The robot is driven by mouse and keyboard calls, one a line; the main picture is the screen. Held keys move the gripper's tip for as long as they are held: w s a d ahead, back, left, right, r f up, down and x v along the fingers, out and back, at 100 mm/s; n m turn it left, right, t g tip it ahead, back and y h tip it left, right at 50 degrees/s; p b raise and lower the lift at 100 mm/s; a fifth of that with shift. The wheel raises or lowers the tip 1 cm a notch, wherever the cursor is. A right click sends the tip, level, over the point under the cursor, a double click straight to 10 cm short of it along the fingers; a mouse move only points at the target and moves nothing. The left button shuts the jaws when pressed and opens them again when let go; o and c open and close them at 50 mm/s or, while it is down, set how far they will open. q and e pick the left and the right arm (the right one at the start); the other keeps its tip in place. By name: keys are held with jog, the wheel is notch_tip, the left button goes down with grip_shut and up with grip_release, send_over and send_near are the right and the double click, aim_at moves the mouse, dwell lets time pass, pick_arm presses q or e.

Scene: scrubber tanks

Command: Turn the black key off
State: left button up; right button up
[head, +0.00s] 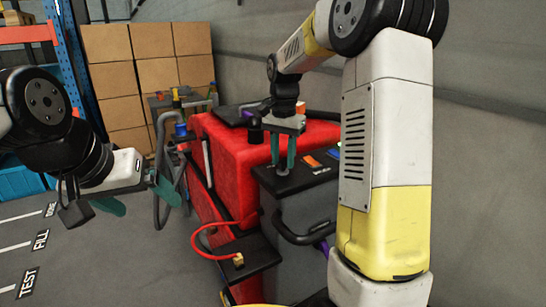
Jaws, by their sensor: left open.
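My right gripper (283,172) points down over the black control panel (300,181) of the red scrubber machine (246,148). Its two green fingers are upright with a narrow gap between them, and their tips are at the panel's left part. I cannot make out the black key; it may be hidden at the fingertips, and I cannot tell whether they hold anything. My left gripper (138,203) is at the left, its green fingers spread wide and empty, apart from the machine.
An orange-red switch (310,161) and a blue one (334,153) are on the panel, right of the fingers. A red hose (207,238) ends on a black ledge (254,253) below. Cardboard boxes (142,70) and blue shelving are behind. Marked floor (40,240) lies open at lower left.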

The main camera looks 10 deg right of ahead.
grip_shut()
jog(key=shift+n, duration=0.3)
jog(key=n, duration=0.5)
jog(key=shift+n, duration=0.3)
jog(key=n, duration=0.5)
jog(key=shift+n, duration=0.3)
jog(key=shift+o, duration=0.2)
grip_release()
